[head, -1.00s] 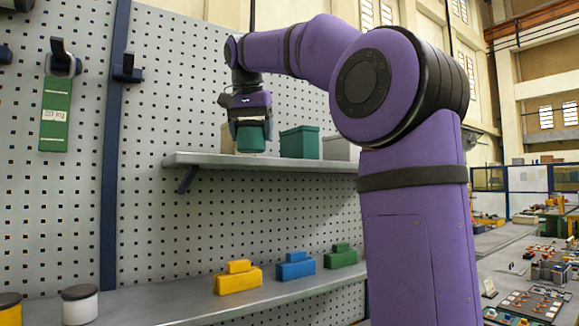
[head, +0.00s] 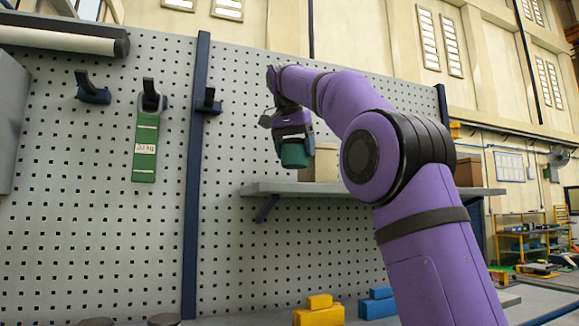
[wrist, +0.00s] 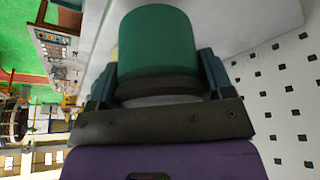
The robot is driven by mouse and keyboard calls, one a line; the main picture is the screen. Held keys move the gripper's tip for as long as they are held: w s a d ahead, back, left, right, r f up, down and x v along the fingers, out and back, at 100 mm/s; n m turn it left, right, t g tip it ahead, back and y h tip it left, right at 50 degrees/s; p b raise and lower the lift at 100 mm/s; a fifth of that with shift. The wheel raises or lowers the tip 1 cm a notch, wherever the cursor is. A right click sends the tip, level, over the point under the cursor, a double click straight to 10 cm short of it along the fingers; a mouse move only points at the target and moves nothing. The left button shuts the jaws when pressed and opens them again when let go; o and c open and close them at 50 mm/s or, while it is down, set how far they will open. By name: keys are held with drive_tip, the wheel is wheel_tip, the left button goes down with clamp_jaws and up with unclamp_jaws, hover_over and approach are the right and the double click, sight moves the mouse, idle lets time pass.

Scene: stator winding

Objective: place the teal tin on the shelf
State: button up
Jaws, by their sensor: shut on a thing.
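The teal tin (head: 293,156) is held in my gripper (head: 293,140), which points down at the left part of the shelf (head: 285,189). In the head view a small gap shows between the tin's bottom and the shelf's top edge. In the wrist view the tin (wrist: 157,42) sits between the two fingers of my gripper (wrist: 157,75), with its dark band towards the palm. The pale shelf (wrist: 225,25) lies behind and beside the tin there. How far the tin is over the shelf's depth I cannot tell.
A tan box (head: 327,163) stands on the shelf just right of the tin; my arm hides the shelf's middle. Another brown box (head: 468,170) stands at its right end. The pegboard (head: 240,125) rises behind. Yellow (head: 318,314) and blue blocks (head: 378,306) sit below.

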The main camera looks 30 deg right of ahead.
sight(288, 164)
drive_tip(key=shift+w+a, duration=0.2)
drive_tip(key=shift+w, duration=0.85)
drive_tip(key=shift+w+f, duration=0.3)
drive_tip(key=shift+s+f, duration=0.15)
drive_tip(key=shift+f, duration=1.4)
drive_tip(key=shift+f, duration=0.1)
drive_tip(key=o, duration=1.1)
